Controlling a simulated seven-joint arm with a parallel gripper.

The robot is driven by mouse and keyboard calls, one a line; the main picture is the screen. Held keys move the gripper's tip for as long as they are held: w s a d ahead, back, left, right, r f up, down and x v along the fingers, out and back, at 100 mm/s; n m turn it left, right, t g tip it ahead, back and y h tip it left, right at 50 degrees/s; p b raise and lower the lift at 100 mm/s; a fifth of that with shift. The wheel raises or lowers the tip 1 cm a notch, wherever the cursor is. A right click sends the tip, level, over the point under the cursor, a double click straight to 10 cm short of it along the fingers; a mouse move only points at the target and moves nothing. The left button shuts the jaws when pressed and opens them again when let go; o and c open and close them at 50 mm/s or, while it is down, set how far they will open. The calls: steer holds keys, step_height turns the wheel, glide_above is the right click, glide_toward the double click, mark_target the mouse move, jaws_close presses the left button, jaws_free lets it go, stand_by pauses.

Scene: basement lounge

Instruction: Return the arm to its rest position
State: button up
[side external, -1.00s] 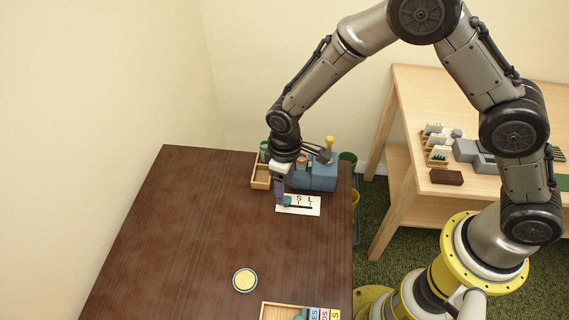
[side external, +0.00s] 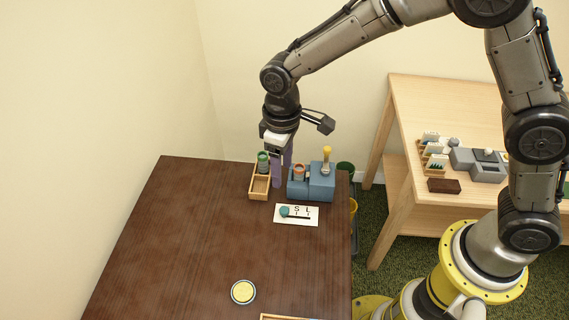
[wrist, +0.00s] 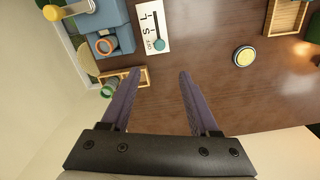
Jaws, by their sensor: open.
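My gripper (side external: 281,165) is above the far end of the dark brown table (side external: 190,235), pointing down. In the wrist view its two purple fingers (wrist: 155,80) stand apart with nothing between them. Below and beside it are a wooden tray (side external: 260,187) holding a green cylinder (side external: 263,160), and a blue-grey machine (side external: 320,182) with a yellow-topped lever (side external: 327,155). A white card (side external: 309,221) with letters and a teal round knob (side external: 285,211) lies in front of them, apart from the fingers.
A yellow disc (side external: 243,292) lies on the table's near part. A wooden tray (wrist: 283,18) also shows in the wrist view. A light wooden bench (side external: 405,105) with small items stands at right. Pale walls rise behind and at left. The table's middle is clear.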

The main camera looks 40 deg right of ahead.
steer(key=s+d+r+m+t, duration=0.2)
steer(key=d+r, duration=0.4)
steer(key=r, duration=0.3)
steer(key=s+d+r+m+t, duration=0.1)
steer(key=s+d+r+t, duration=0.15)
steer(key=d+r, duration=0.5)
steer(key=s+d+r+m+t, duration=0.1)
steer(key=s+d+r, duration=0.1)
steer(key=s, duration=0.4)
steer(key=s+d+r+m+t, duration=0.1)
steer(key=s+d+r, duration=0.15)
steer(key=s, duration=0.25)
steer(key=s+d+f+m, duration=0.1)
steer(key=s+f, duration=0.4)
steer(key=s, duration=0.2)
steer(key=shift+s+d+g, duration=0.15)
steer(key=shift+s+g, duration=0.05)
steer(key=shift+g, duration=0.25)
